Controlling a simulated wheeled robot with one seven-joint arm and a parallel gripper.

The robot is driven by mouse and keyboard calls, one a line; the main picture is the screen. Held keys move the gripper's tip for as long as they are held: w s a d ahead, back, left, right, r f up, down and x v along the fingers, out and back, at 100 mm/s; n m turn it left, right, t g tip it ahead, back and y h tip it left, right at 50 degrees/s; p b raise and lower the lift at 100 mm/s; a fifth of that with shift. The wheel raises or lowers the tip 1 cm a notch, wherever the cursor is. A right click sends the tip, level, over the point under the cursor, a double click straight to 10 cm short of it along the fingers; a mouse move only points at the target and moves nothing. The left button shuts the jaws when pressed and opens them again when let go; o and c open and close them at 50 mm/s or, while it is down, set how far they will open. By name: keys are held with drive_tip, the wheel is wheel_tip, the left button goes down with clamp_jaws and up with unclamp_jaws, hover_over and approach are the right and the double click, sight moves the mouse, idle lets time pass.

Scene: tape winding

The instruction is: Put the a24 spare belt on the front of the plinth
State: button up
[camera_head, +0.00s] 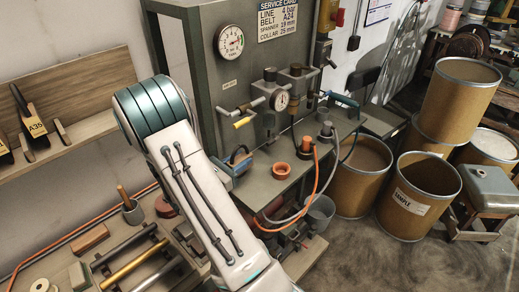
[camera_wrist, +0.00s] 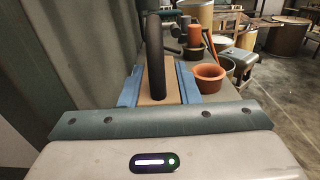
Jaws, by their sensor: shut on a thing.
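My gripper (camera_wrist: 158,82) has blue fingers shut on the tan block of a belt (camera_wrist: 154,50), whose black loop stands upright above the block. No label on the held belt shows, so I cannot tell that it is the A24. In the head view the dark loop of the belt (camera_head: 238,154) and my gripper (camera_head: 234,166) are partly hidden by my arm. They are at the left end of a grey-green ledge (camera_head: 262,190) in front of the machine panel, which I take for the plinth. I cannot tell whether the block touches it.
An orange cup (camera_head: 279,170) stands right of my gripper, also in the wrist view (camera_wrist: 209,77). Orange and grey hoses (camera_head: 315,185) hang over the ledge's right side. A service card (camera_head: 277,20) reads BELT A24. A belt labelled A35 (camera_head: 36,127) is on the left shelf.

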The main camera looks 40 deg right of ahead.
drive_tip(key=d, duration=0.8)
drive_tip(key=shift+w+d, duration=0.3)
drive_tip(key=shift+w, duration=0.05)
drive_tip(key=shift+a+f, duration=0.1)
drive_tip(key=shift+f, duration=0.2)
drive_tip(key=shift+f+b, duration=0.3)
drive_tip(key=o, duration=1)
drive_tip(key=shift+r, duration=0.1)
drive_tip(key=shift+o, duration=0.2)
drive_tip(key=shift+r, duration=0.15)
